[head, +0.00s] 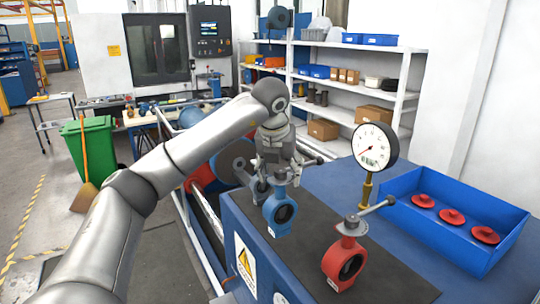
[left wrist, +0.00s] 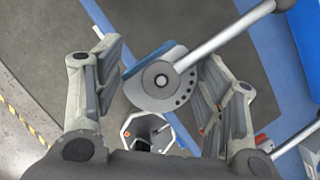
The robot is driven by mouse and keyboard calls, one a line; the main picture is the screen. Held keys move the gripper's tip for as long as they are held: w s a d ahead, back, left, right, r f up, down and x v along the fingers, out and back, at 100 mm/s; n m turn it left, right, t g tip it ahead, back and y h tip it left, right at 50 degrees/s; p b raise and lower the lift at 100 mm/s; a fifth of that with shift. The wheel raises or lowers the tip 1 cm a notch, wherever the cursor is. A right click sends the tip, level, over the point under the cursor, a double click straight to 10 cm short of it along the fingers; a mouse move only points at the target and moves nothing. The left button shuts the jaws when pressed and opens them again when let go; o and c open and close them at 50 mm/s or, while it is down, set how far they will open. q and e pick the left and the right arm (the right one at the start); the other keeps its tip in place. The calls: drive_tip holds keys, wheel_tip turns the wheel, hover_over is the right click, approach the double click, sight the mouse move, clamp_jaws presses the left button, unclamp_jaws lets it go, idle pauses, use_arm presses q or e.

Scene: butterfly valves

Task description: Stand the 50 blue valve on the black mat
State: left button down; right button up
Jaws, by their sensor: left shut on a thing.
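The blue valve (head: 279,210) has a round body with a dark bore, a white label and a grey lever. It is upright over the left part of the black mat (head: 318,212); I cannot tell whether its base touches. My left gripper (head: 276,170) points down, shut on the top of the blue valve. In the left wrist view, the fingers of my left gripper (left wrist: 160,90) are on either side of the valve's grey top plate (left wrist: 160,80), and its lever runs to the upper right. The size marking is too small to read. My right gripper is out of view.
A red valve (head: 344,262) with a grey lever stands on the mat, front right of the blue one. A pressure gauge (head: 375,146) stands behind it. A blue tray (head: 408,219) with red discs is at the right. Bare mat lies between and behind the valves.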

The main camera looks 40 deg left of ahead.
sight(281, 207)
use_arm(q)
drive_tip(key=shift+w+d+f, duration=0.2)
drive_tip(key=shift+w+d, duration=0.05)
drive_tip(key=shift+d, duration=0.15)
wheel_tip(281, 207, down, 2)
drive_tip(key=shift+d+f+p, duration=0.1)
drive_tip(key=shift+d+p, duration=0.05)
drive_tip(key=shift+p, duration=0.5)
drive_tip(key=shift+f, duration=0.6)
drive_tip(key=c, duration=0.7)
unclamp_jaws()
drive_tip(key=shift+f, duration=0.25)
drive_tip(key=shift+c, duration=0.2)
drive_tip(key=o, duration=0.4)
drive_tip(key=shift+s+r, duration=0.1)
